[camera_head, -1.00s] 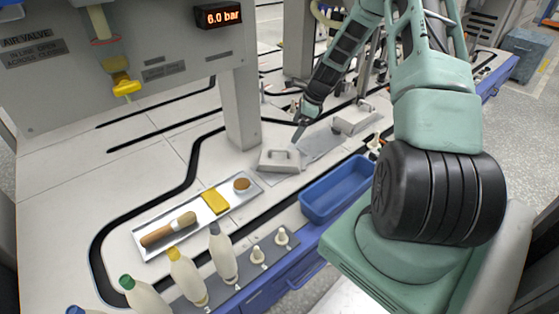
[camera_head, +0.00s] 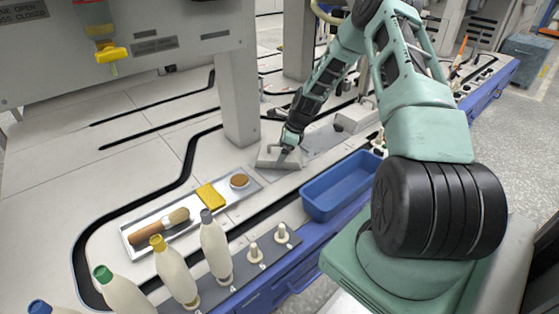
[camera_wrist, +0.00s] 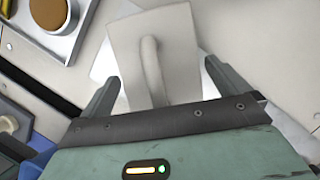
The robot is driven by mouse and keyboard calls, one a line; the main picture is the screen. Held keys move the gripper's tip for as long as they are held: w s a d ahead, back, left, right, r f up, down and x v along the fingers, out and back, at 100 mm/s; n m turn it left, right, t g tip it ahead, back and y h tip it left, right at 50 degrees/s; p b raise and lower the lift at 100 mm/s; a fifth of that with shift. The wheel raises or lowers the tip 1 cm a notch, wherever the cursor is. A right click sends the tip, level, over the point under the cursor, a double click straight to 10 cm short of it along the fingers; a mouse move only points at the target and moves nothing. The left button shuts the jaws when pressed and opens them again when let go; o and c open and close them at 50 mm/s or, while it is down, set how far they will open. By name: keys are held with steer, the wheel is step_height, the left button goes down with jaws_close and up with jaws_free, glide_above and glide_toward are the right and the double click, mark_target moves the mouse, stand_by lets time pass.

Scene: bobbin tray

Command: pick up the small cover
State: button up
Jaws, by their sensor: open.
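The small cover (camera_head: 277,157) is a pale grey, flat-sided piece with a raised handle. It sits on the bench in the head view, just right of the metal tray's far end. In the wrist view the cover (camera_wrist: 177,45) lies below my gripper (camera_wrist: 160,95), its handle running between the two fingers. My gripper (camera_head: 287,150) is open over the cover in the head view. The fingers stand either side of the handle, and I cannot tell whether they touch the cover. My wrist hides part of the cover in the head view.
A metal tray (camera_head: 223,206) holds a brush, a yellow block and a round brown-topped piece. A blue bin (camera_head: 335,188) stands right of it. Several bottles (camera_head: 173,270) line the front. A grey post (camera_head: 238,95) rises behind the cover. A larger grey cover (camera_head: 355,118) is farther right.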

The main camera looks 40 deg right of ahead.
steer(key=shift+w+a+f, duration=0.15)
steer(key=shift+w+f, duration=0.05)
steer(key=shift+f, duration=0.4)
steer(key=shift+r, duration=0.1)
